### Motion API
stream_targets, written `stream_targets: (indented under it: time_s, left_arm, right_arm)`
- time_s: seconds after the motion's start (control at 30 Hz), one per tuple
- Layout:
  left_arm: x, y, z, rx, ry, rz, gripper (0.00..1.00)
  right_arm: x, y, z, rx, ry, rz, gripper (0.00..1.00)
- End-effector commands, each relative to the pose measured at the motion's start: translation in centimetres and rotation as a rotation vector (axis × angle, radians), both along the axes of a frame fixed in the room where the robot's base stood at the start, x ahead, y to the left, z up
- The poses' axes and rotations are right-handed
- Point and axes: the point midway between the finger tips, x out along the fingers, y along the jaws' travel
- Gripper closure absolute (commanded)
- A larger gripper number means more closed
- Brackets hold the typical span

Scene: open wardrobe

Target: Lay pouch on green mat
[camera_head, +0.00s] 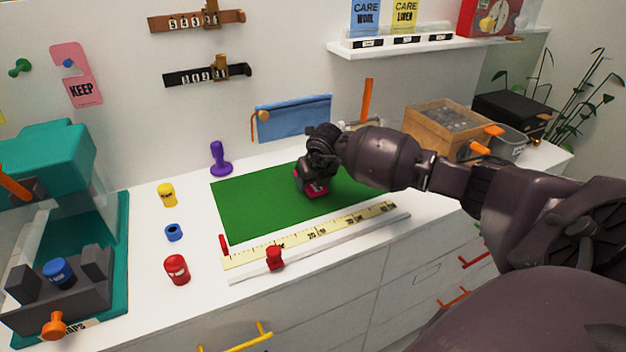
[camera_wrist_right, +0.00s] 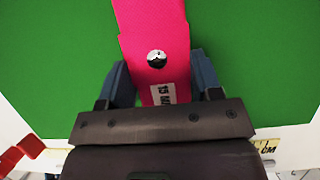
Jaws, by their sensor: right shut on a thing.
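The pouch (camera_wrist_right: 152,42) is bright pink-red with a silver snap and a white label with partly hidden printing. In the head view only a small part of the pouch (camera_head: 316,190) shows under my right gripper (camera_head: 312,180). My right gripper, also in the right wrist view (camera_wrist_right: 160,85), is shut on the pouch, one finger at each side. The green mat (camera_head: 245,205) lies flat on the white top, and the pouch is over its middle-right part. I cannot tell whether the pouch touches the mat. My left gripper is not in view.
A yellow ruler (camera_head: 295,240) with a red slider (camera_head: 274,257) runs along the mat's front edge. A purple stamp (camera_head: 220,160) stands at the back left. Yellow (camera_head: 167,195), blue (camera_head: 173,232) and red (camera_head: 177,269) pieces stand left of the mat. A wooden box (camera_head: 440,130) is behind right.

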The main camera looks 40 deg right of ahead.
Motion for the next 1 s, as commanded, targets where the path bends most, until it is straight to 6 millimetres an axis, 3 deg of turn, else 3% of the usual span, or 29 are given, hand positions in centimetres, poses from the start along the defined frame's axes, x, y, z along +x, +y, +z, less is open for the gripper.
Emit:
stream_targets:
  time_s: [0.03, 0.17, 0.63, 0.83, 1.0]
  left_arm:
    - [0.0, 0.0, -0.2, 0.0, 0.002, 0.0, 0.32]
    - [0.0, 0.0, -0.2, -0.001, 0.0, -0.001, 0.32]
    - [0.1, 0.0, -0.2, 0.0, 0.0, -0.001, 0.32]
    - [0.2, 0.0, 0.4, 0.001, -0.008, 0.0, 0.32]
    - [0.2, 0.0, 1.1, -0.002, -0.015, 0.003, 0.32]
  right_arm:
    - [-0.4, 0.1, -1.2, 0.004, 0.019, 0.0, 0.37]
    - [-0.6, 0.1, -1.5, 0.003, 0.023, -0.001, 0.17]
    - [-0.7, -0.1, -1.6, -0.002, 0.029, -0.005, 0.16]
    - [-0.9, -0.2, 0.6, -0.005, 0.026, -0.005, 0.16]
    - [-2.0, 0.2, 4.1, -0.003, 0.016, -0.002, 0.16]
